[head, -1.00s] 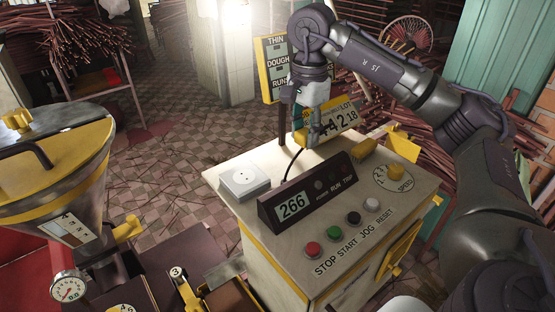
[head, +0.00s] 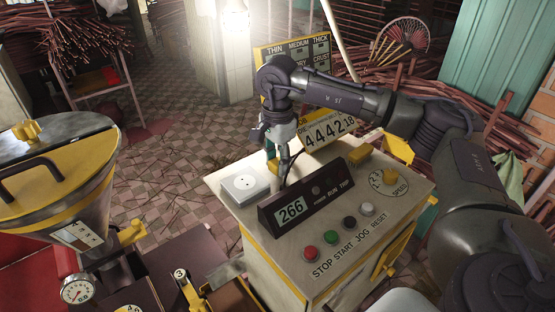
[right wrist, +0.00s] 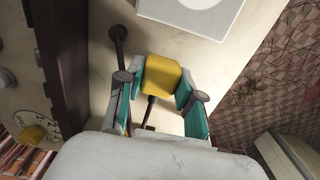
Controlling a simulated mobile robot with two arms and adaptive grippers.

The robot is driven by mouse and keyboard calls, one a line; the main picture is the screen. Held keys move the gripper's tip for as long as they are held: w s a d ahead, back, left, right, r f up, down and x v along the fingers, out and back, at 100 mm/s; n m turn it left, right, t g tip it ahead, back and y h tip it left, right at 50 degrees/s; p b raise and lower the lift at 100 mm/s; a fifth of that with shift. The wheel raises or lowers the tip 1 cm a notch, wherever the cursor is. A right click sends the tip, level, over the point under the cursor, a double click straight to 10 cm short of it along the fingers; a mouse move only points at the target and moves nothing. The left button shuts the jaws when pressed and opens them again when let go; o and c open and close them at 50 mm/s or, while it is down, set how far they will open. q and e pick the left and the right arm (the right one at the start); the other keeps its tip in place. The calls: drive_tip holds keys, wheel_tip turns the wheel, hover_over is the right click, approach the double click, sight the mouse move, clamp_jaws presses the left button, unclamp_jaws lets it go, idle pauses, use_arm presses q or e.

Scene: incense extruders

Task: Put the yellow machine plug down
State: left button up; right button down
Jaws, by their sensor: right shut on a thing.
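The yellow machine plug (right wrist: 163,75) is between the teal fingertips of my right gripper (right wrist: 160,88), which is shut on it. In the head view my right gripper (head: 279,158) points down over the back left of the control console (head: 229,208), behind the dark display panel. The plug is mostly hidden there by the fingers. It is low over the console top; I cannot tell whether it touches. The white socket plate (head: 245,183) lies just left of the gripper and also shows at the top of the right wrist view (right wrist: 195,12). My left gripper is not in view.
The dark display panel (head: 313,199) stands close in front of the gripper. A number sign (head: 328,130) stands behind it. A yellow block (head: 353,154) and the speed knob (head: 389,176) are to the right. Bare console top lies around the socket plate.

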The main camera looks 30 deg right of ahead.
sight(277, 161)
drive_tip(key=shift+f+b, duration=0.45)
drive_tip(key=shift+f, duration=0.2)
drive_tip(key=c, duration=0.7)
unclamp_jaws()
drive_tip(key=shift+c, duration=0.2)
drive_tip(key=shift+r, duration=0.1)
drive_tip(key=shift+r+p, duration=0.65)
drive_tip(key=shift+w+r+b, duration=0.1)
drive_tip(key=shift+r+b, duration=0.2)
drive_tip(key=shift+r, duration=0.05)
wheel_tip(277, 161, up, 11)
drive_tip(key=b, duration=0.1)
drive_tip(key=shift+b, duration=0.3)
